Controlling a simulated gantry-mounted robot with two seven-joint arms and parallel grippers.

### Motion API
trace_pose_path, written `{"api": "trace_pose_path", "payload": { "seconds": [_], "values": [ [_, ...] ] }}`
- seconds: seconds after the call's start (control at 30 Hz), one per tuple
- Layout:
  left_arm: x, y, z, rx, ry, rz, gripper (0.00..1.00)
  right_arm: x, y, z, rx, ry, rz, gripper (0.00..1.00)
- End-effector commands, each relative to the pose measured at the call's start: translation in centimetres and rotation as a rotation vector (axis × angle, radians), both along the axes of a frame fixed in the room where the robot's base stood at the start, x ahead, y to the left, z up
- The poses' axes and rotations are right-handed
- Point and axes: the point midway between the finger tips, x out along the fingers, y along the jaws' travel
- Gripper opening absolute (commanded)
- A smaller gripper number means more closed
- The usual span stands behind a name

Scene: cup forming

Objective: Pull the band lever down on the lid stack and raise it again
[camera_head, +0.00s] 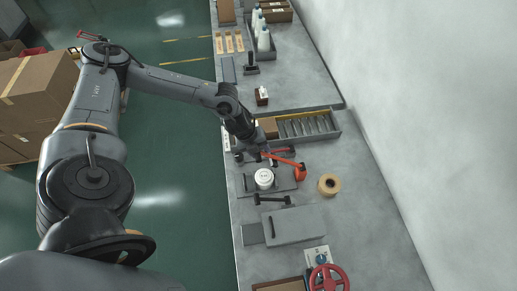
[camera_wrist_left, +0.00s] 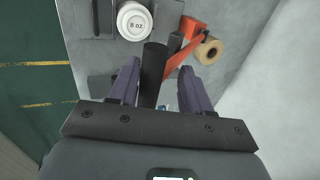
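The lid stack (camera_head: 264,178) is a white round stack on a dark plate; its top, marked "8 oz", also shows in the left wrist view (camera_wrist_left: 134,20). An orange band lever part (camera_head: 291,163) sits just behind and right of it, and shows in the left wrist view (camera_wrist_left: 186,38). My left gripper (camera_wrist_left: 158,68) is open, its two purple fingers apart. A dark cylindrical handle (camera_wrist_left: 152,75) stands between the fingers, with gaps visible on both sides. In the head view my left gripper (camera_head: 259,156) is beside the orange part, its fingers partly hidden. My right gripper is not in view.
A tape roll (camera_head: 329,184) lies right of the lid stack. A grey tray with slots (camera_head: 308,128) stands behind. A grey box (camera_head: 293,224) and a red handwheel (camera_head: 326,279) are nearer the front. The bench is clear right of the tape.

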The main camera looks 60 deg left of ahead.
Motion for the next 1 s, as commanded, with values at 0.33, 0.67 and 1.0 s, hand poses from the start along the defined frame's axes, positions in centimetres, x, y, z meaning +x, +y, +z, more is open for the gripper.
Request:
{"api": "trace_pose_path", "payload": {
  "seconds": [0.33,0.67,1.0],
  "values": [
    [-0.2,0.2,0.8,0.0,-0.002,0.001,0.48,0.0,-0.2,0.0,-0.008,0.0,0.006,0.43],
    [-1.8,0.7,5.4,0.001,-0.003,0.0,0.48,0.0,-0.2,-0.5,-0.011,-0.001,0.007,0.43],
    [-3.2,1.2,9.6,0.0,-0.001,-0.001,0.48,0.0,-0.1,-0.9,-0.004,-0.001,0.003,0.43]
  ]
}}
